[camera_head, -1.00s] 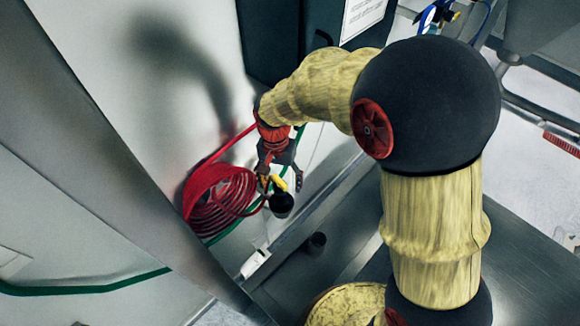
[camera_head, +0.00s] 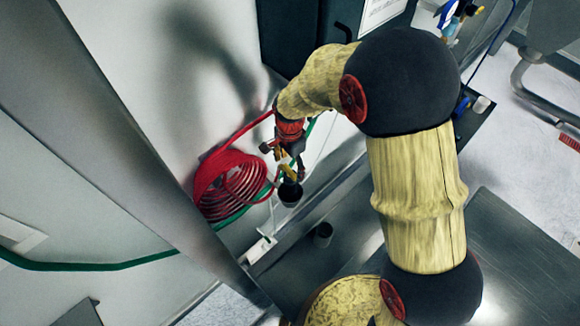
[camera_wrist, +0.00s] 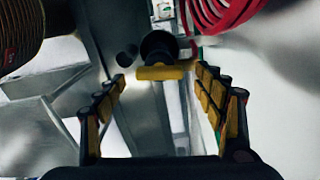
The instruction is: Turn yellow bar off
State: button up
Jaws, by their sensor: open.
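The yellow bar (camera_wrist: 160,73) is a short handle lying crosswise in the wrist view, on a dark round fitting (camera_wrist: 158,45). In the head view the bar (camera_head: 289,172) shows small, just above a black cup-like part (camera_head: 289,194), partly hidden by my fingers. My gripper (camera_wrist: 160,78) is open, with one finger on each side of the bar in the wrist view. Gaps show between the bar's ends and the fingers. I cannot tell whether the fingertips reach the bar's depth. In the head view my gripper (camera_head: 288,160) is right above the bar.
A red coiled hose (camera_head: 230,185) hangs on the wall left of my gripper. A green hose (camera_head: 110,265) runs behind it. A dark cabinet (camera_head: 335,25) stands behind. A metal table surface (camera_head: 520,260) lies at right. A small dark cup-shaped part (camera_head: 322,234) is lower right.

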jog(key=shift+f, duration=1.05)
jog(key=shift+c, duration=1.1)
jog(key=c, duration=0.9)
